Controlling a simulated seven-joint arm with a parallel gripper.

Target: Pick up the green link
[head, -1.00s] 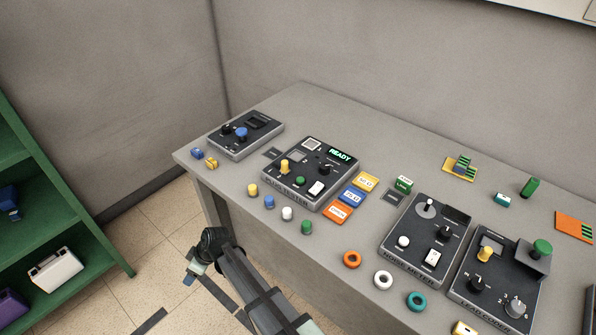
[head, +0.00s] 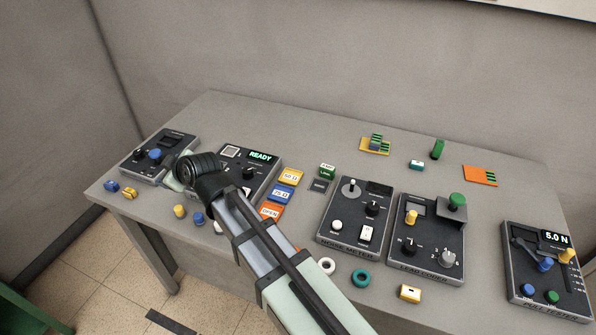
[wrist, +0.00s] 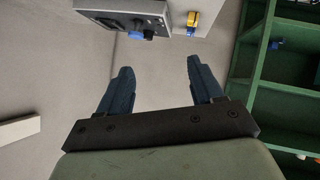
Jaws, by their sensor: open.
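In the head view my arm reaches over the left part of the table, well left of the link, and the fingers are hidden there.
A tester reading READY (head: 262,157) is partly covered by my arm. A noise meter (head: 350,225) stands in front and right of the link. A green cylinder (head: 437,150) and a board with green strips (head: 375,145) are farther back. A green shelf (wrist: 285,65) shows in the wrist view.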

